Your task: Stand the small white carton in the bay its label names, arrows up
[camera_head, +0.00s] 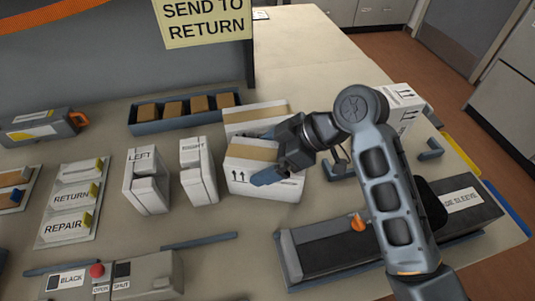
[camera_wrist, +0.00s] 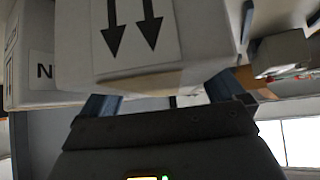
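A white carton (camera_head: 262,183) with tan tape on top and two upward arrows stands upright on the table in the head view. My gripper (camera_head: 282,165) is above its right part, with one blue finger over its near face. In the wrist view the carton's arrow face (camera_wrist: 150,45) is close, its arrows pointing down in that picture. The fingers (camera_wrist: 160,95) lie to either side of the carton's near end; their tips are hidden behind it. Whether they press on it I cannot tell. The carton's destination label is not readable.
A second taped carton (camera_head: 256,117) stands just behind; another arrow-marked carton (camera_head: 403,104) is at right. White pieces marked LEFT (camera_head: 146,183) and RIGHT (camera_head: 198,172) stand to the left. Beyond them is a RETURN and REPAIR panel (camera_head: 69,200). A dark sleeve unit (camera_head: 325,256) lies in front.

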